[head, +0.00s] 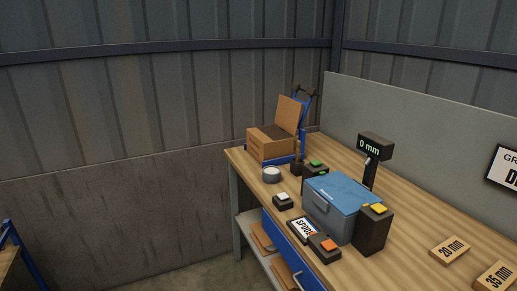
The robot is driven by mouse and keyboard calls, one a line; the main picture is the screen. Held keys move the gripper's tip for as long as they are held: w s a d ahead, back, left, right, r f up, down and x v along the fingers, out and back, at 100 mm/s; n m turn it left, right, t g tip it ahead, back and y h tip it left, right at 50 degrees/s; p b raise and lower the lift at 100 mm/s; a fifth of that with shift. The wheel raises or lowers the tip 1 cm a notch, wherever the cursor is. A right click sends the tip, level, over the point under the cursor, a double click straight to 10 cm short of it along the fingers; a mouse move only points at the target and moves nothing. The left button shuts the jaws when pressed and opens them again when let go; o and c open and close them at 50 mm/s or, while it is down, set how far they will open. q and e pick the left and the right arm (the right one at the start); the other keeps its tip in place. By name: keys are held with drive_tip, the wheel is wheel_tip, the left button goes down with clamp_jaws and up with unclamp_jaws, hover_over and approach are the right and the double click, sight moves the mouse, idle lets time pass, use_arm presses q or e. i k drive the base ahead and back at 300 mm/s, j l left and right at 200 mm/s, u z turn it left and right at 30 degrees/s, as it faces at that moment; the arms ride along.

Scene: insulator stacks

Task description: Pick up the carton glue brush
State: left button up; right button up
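An open brown carton (264,148) with a raised flap stands at the far left end of the wooden workbench (385,240). Just right of the carton is a small dark pot (296,169) with a thin upright brown piece in it, which may be the glue brush; it is too small to tell. A low round grey tin (271,175) sits in front of the carton near the bench's left edge. Neither of my grippers is in view.
A blue lidded box (336,206) stands mid-bench, beside a dark yellow-button box (372,230). A green-button box (315,169), white-button box (282,201), SPOOL sign (303,230) and orange-button box (324,248) surround it. A "0 mm" display (374,146) rises behind.

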sight(298, 143)
drive_tip(key=i+j+u, duration=0.15)
drive_tip(key=i, duration=0.65)
drive_tip(key=i+j+u, duration=0.15)
drive_tip(key=i, duration=0.6)
